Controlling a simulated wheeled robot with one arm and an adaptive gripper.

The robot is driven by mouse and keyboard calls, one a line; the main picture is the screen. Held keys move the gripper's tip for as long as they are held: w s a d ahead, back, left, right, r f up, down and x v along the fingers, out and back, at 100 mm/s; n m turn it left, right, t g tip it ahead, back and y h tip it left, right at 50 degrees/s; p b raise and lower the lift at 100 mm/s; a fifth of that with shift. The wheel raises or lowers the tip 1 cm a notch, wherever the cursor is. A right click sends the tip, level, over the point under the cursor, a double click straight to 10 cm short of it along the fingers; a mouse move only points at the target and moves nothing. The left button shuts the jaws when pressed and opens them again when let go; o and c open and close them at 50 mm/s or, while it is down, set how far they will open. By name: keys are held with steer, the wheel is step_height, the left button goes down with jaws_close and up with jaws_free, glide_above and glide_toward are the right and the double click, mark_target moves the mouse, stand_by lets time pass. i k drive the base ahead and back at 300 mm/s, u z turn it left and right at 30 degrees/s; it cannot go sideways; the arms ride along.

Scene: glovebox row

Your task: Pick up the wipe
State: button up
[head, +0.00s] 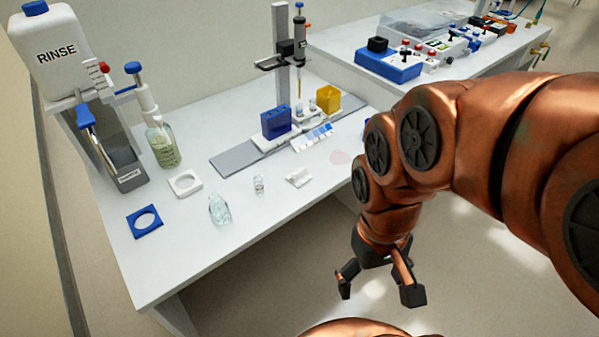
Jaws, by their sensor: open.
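A small white piece (298,177) lies on the white bench near its front edge; it looks like a crumpled or folded wipe, but it is too small to be sure. My gripper (379,291) is open and empty, fingers pointing down. In the picture it is below and right of the white piece, beyond the bench's front edge, over the floor.
On the bench (225,255) stand a small vial (259,185), a clear glass bottle (219,209), a blue ring holder (145,221), a white ring holder (185,183) and a greenish bottle (163,147). A blue rack (276,122) and yellow box (328,99) stand behind.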

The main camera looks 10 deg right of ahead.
mark_target(301, 176)
steer(key=z, duration=0.8)
steer(key=i, duration=0.45)
steer(key=u, duration=2.25)
